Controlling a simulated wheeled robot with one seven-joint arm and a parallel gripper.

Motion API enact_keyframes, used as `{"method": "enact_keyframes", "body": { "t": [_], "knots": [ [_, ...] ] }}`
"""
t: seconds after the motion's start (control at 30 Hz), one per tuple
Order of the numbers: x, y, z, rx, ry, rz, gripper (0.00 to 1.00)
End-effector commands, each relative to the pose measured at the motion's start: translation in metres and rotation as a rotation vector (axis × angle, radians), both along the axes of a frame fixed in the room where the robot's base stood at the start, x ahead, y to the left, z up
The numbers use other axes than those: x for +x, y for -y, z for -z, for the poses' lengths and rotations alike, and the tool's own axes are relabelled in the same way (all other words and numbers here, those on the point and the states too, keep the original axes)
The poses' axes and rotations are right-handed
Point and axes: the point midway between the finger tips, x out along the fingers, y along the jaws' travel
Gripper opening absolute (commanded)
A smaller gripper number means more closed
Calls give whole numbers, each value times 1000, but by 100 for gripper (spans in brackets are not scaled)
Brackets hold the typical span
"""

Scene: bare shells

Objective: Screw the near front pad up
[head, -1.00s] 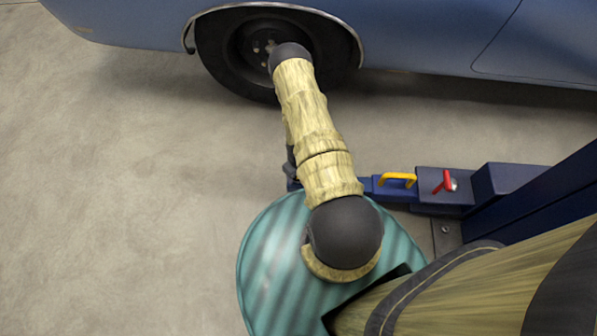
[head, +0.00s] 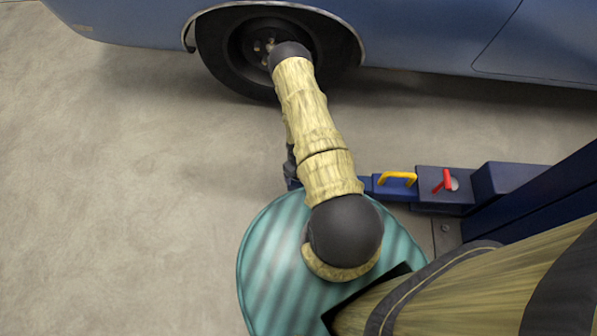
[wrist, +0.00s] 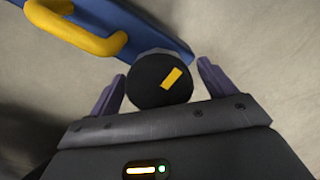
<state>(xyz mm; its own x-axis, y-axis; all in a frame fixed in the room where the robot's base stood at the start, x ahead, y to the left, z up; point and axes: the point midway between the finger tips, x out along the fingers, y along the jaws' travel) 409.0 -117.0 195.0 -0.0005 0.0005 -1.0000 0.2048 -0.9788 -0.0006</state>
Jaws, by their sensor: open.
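The pad (wrist: 148,84), a round black disc with a yellow mark on its top, shows in the wrist view at the end of a blue lift arm (wrist: 160,32). My gripper (wrist: 163,75) is open, with one purple-grey finger on each side of the pad. The left finger is close to the pad's edge; a gap shows at the right finger. I cannot tell whether either touches. In the head view my arm hides the pad and most of my gripper; the blue lift arm (head: 408,193) runs right from there.
A yellow handle (head: 397,178) and a red lever (head: 443,181) sit on the lift arm. A blue car (head: 430,35) with a dark wheel (head: 225,50) stands beyond. A blue post (head: 545,195) rises at right. The concrete floor (head: 120,200) at left is clear.

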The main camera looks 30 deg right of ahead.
Motion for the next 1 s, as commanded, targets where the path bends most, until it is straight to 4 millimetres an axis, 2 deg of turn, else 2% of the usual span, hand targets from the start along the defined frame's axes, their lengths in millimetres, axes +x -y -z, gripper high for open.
{"method": "enact_keyframes", "body": {
  "t": [0.17,0.8,1.0],
  "knots": [
    [1,0,-17,-1,1,1,83],
    [1,0,-142,0,1,0,83],
    [1,0,-169,0,1,-1,83]
  ]
}}
